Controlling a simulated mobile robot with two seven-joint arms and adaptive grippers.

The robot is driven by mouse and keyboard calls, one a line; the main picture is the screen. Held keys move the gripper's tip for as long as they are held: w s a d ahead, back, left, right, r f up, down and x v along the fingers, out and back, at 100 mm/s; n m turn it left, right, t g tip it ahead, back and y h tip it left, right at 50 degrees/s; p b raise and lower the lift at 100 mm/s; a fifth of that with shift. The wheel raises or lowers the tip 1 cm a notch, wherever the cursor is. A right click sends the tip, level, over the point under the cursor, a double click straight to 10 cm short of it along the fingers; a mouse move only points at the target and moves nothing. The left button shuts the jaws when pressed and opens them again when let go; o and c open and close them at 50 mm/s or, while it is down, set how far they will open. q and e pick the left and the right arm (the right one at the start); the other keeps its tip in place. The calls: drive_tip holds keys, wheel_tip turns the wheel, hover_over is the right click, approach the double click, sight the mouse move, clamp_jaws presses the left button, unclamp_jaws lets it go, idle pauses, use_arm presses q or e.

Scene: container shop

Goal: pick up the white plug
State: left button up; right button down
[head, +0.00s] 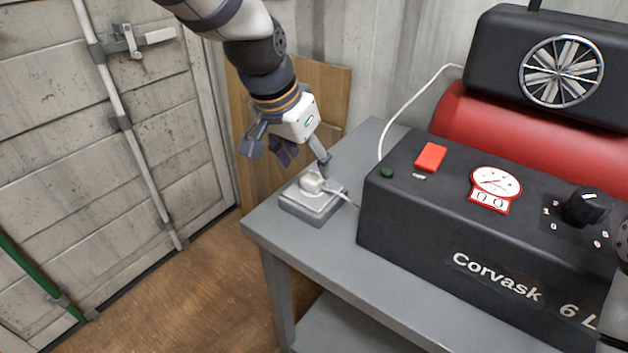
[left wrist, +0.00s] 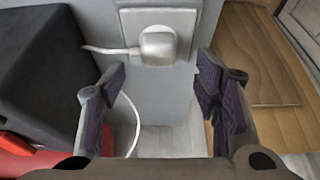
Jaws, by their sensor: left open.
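The white plug (head: 312,181) sits on a grey socket box (head: 311,208) on the grey table, with a white cord running from it toward the black machine. In the left wrist view the plug (left wrist: 158,46) is on the socket box (left wrist: 160,19), just beyond and between the open fingers. My left gripper (head: 291,156) is open and empty, close above and behind the plug; it also shows in the left wrist view (left wrist: 163,90). I cannot tell whether a finger touches the plug. The plug's underside is hidden.
A black machine (head: 470,262) marked Corvask, with a red switch and gauge, fills the right of the grey table (head: 286,242). A red tank (head: 530,128) lies behind it. A white cable rises behind the machine. A wooden board (head: 335,88) leans at the wall.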

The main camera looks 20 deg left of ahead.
sight(314, 175)
use_arm(q)
drive_tip(key=x, duration=0.4)
drive_tip(key=shift+w+d+f+b, duration=0.1)
drive_tip(key=shift+d+f+b, duration=0.1)
drive_tip(key=shift+f+b, duration=0.1)
drive_tip(key=shift+w, duration=0.15)
drive_tip(key=shift+r, duration=0.1)
use_arm(e)
drive_tip(key=shift+s+f, duration=0.4)
use_arm(q)
drive_tip(key=c, duration=0.3)
clamp_jaws()
drive_tip(key=shift+r, duration=0.15)
